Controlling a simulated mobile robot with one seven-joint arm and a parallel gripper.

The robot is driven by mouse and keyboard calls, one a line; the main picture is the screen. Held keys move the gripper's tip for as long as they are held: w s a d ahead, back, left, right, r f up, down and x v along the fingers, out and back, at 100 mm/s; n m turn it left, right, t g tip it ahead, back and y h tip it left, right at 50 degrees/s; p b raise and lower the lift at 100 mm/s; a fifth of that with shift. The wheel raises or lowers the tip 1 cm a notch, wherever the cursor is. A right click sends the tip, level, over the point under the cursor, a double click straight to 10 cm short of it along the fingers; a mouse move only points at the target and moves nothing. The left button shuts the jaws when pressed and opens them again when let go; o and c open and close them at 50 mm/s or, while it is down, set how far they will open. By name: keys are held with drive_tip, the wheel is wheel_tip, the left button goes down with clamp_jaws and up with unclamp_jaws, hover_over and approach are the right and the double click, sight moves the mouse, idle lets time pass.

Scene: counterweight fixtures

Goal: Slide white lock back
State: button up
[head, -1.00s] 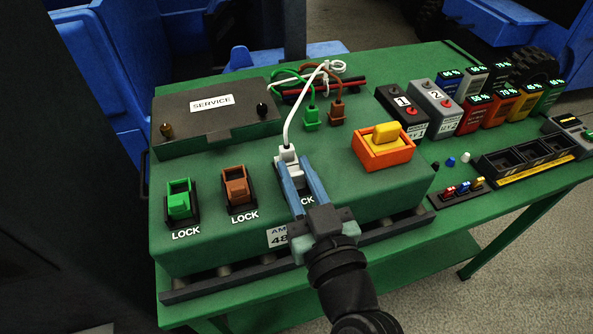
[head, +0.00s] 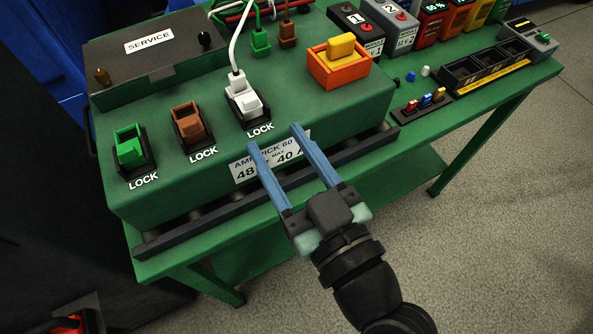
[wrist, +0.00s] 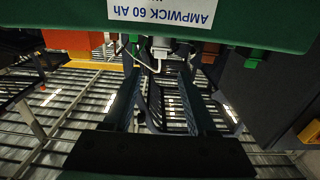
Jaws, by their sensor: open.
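The white lock (head: 246,101) sits in a dark frame on the green box (head: 330,112), above the right-hand LOCK label. A white cable (head: 234,50) runs into its far end. My gripper (head: 275,138) is open and empty. In the head view its blue fingers lie over the front face of the box, below the lock and apart from it. The wrist view shows the spread fingers (wrist: 160,76) with a white piece (wrist: 160,46) beyond them, below an upside-down label; I cannot tell whether that piece is the lock.
A brown lock (head: 192,124) and a green lock (head: 130,147) sit left of the white one. An orange block with a yellow handle (head: 341,47) is to the right. A dark SERVICE panel (head: 150,60) lies behind. A dark rail (head: 215,222) runs along the front.

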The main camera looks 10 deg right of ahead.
drive_tip(key=shift+p+v, duration=0.5)
drive_tip(key=shift+v, duration=1.45)
